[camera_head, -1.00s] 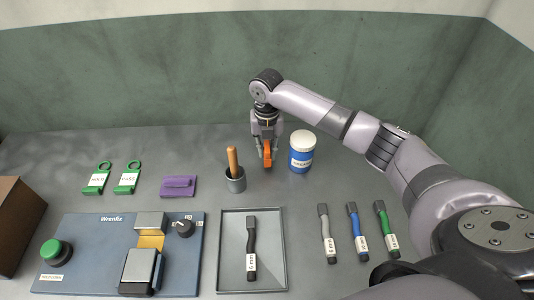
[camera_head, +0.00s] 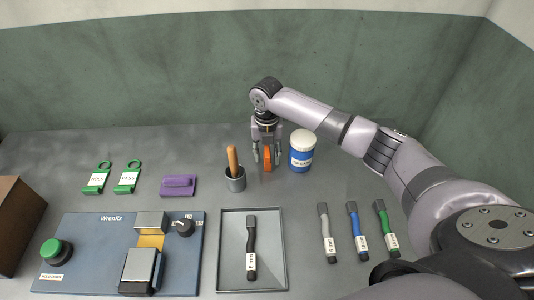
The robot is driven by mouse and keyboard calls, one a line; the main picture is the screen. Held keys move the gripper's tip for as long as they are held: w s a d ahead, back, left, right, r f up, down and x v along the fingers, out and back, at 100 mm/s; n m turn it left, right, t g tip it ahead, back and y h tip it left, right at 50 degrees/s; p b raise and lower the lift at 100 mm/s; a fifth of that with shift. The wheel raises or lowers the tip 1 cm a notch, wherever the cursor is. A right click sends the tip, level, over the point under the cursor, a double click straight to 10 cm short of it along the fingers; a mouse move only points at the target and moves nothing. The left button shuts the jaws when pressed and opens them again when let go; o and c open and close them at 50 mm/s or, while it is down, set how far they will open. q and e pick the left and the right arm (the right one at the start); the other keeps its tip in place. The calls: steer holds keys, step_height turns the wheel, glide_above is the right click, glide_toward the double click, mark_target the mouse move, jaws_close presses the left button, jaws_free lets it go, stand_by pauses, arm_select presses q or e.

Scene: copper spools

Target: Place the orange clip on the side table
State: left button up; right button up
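The orange clip (camera_head: 267,159) stands upright on the grey table surface (camera_head: 330,190), between the grey cup with the wooden handle and the blue jar. My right gripper (camera_head: 267,156) is above and around the clip, with one finger on each side. Its fingers are spread, with a gap between them and the clip. My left gripper is not in view. I cannot tell a separate side table apart from this grey surface.
The cup (camera_head: 235,184) is close left of the gripper and the blue jar (camera_head: 302,159) close right. A purple block (camera_head: 179,186), green tags (camera_head: 127,179), a tray (camera_head: 281,275) with a dark tool, several tools and a control panel (camera_head: 90,280) lie around.

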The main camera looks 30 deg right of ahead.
mark_target(267, 147)
step_height(267, 147, up, 12)
steer(key=shift+r, duration=0.15)
stand_by(0.4)
stand_by(0.3)
